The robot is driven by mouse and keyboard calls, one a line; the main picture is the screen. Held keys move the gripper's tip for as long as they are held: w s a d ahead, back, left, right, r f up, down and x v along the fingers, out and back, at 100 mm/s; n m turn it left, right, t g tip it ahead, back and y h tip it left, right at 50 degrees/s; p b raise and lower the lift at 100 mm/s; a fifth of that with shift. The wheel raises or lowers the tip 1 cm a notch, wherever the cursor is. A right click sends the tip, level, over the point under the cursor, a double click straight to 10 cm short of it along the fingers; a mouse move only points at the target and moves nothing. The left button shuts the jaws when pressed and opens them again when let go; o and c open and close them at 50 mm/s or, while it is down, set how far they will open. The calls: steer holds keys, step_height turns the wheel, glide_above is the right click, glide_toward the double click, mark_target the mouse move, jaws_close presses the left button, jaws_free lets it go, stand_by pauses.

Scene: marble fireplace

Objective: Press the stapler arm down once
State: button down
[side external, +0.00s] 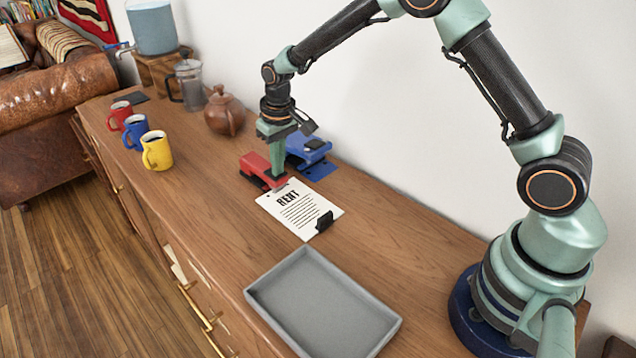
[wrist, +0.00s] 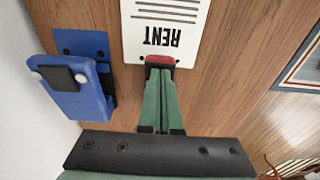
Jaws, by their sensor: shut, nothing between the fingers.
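The red stapler (side external: 254,166) sits on the wooden cabinet top, with its front end at the edge of the rent paper (side external: 297,212). My gripper (side external: 278,172) is shut and empty, pointing straight down at the stapler's front end. In the wrist view, the green fingers (wrist: 160,84) lie together over the stapler, and only its red front end (wrist: 160,60) shows past the fingertips. The rest of the stapler is hidden behind my gripper there. The fingertips look to be at or touching the stapler arm; I cannot tell how far it is pressed.
A blue hole punch (side external: 309,147) stands close behind the stapler, near the wall. A black clip (side external: 324,221) sits on the paper. A grey tray (side external: 324,308) lies in front. A brown teapot (side external: 224,112) and mugs (side external: 157,151) stand to the left.

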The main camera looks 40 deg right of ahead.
steer(key=shift+s+r, duration=0.15)
steer(key=shift+s, duration=0.45)
steer(key=shift+s+r, duration=0.15)
steer(key=shift+s, duration=0.45)
step_height(320, 180, up, 12)
steer(key=s, duration=0.1)
steer(key=shift+s+d, duration=0.1)
